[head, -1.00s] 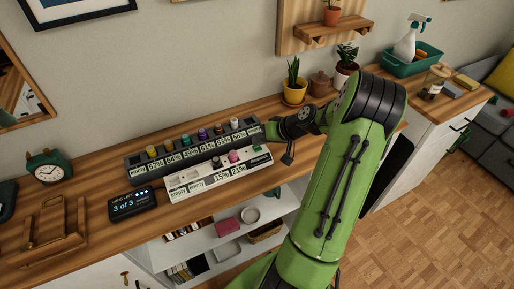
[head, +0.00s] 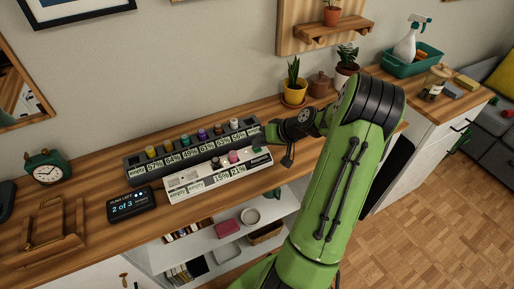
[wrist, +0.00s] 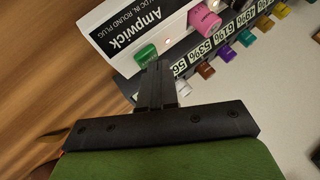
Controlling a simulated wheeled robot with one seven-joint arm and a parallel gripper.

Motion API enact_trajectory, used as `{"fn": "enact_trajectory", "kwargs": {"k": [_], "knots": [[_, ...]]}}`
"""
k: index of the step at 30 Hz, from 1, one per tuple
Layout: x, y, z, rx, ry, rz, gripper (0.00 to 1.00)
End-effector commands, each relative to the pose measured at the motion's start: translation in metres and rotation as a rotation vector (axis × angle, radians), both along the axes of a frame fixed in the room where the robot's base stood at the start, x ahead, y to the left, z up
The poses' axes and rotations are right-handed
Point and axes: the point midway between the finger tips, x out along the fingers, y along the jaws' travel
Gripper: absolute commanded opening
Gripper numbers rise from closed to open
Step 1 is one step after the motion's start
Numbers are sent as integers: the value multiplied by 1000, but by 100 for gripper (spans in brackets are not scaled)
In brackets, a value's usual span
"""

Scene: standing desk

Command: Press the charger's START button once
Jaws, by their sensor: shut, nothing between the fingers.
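The white charger (head: 185,186) lies along the front of the desk, with slot labels reading empty, empty, 15% and 21%. A pink battery (head: 233,157) stands in it; it also shows in the wrist view (wrist: 205,19). The green START button (wrist: 146,54) is at the charger's right end in the head view, beside the Ampwick label. My gripper (wrist: 159,72) is shut and empty, its fingertips right by the green button. I cannot tell whether they touch it. A small reddish light (wrist: 169,41) shows on the charger near the button.
A dark rack (head: 135,165) with several coloured batteries and percentage labels stands directly behind the charger. A black display (head: 131,205) to the left reads "2 of 3". A clock (head: 47,168), a wooden stand (head: 55,235) and a yellow plant pot (head: 293,96) are also on the desk.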

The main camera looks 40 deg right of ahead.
Motion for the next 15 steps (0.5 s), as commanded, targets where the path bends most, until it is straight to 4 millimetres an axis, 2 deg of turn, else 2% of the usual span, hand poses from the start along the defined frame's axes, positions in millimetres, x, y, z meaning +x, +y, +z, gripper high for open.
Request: {"fn": "enact_trajectory", "kwargs": {"k": [11, 15], "knots": [[0, 0, -2, 1, 2, 0, 0], [0, 0, 4, 1, 2, 0, 0]]}}
